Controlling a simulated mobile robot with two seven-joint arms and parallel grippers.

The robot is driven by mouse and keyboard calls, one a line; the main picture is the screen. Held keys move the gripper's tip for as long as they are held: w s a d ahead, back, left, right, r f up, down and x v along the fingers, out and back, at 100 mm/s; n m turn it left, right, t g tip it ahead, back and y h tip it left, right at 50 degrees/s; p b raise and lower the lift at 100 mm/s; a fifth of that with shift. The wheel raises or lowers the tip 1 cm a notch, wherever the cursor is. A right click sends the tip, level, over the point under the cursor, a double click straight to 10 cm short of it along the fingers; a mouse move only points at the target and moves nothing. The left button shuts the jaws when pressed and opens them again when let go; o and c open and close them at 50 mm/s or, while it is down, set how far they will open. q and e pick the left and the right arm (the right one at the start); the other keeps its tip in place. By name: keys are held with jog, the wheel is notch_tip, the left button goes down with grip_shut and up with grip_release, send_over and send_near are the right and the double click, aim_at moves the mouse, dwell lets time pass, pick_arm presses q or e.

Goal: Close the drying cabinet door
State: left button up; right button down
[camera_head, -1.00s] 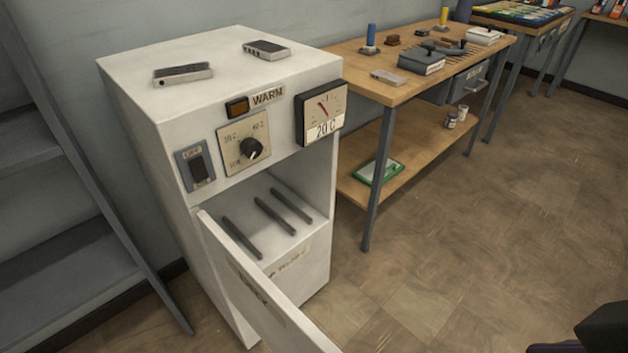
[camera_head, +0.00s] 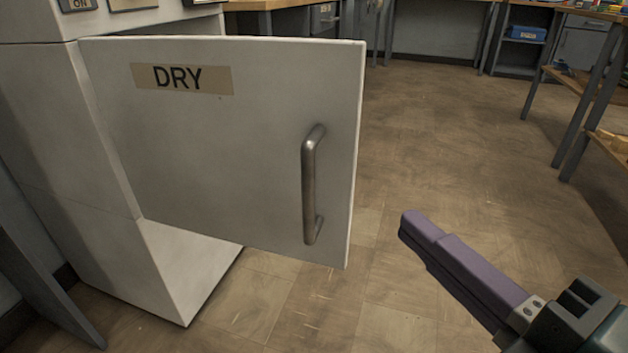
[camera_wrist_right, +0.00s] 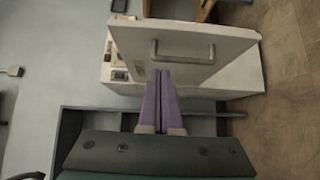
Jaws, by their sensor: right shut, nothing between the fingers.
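The drying cabinet door (camera_head: 220,160) is white with a "DRY" label and stands open, swung out from the cabinet (camera_head: 60,130). Its hinge side is at the left. A grey metal bar handle (camera_head: 311,185) is near the door's free edge. My right gripper (camera_head: 407,222) has purple fingers that are shut with nothing between them. It is to the right of the door, apart from the handle. In the right wrist view, the closed fingers (camera_wrist_right: 160,75) point toward the door (camera_wrist_right: 190,65) and its handle (camera_wrist_right: 183,52). The door hides the cabinet's inside. My left gripper is not in view.
A grey shelf unit (camera_head: 50,290) stands at the left, beside the cabinet. Wooden workbenches line the back, and another wooden bench (camera_head: 605,90) is at the right. The tiled floor (camera_head: 450,140) right of the door is clear.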

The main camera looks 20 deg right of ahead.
send_near(341, 141)
jog(key=w+a, duration=0.2)
jog(key=a, duration=0.1)
jog(key=w, duration=0.1)
jog(key=w+d, duration=0.1)
jog(key=w, duration=0.1)
jog(key=shift+d+f+b, duration=0.15)
jog(key=shift+f+b, duration=0.05)
jog(key=shift+b, duration=0.1)
jog(key=shift+w+d, duration=0.3)
jog(key=shift+w, duration=0.05)
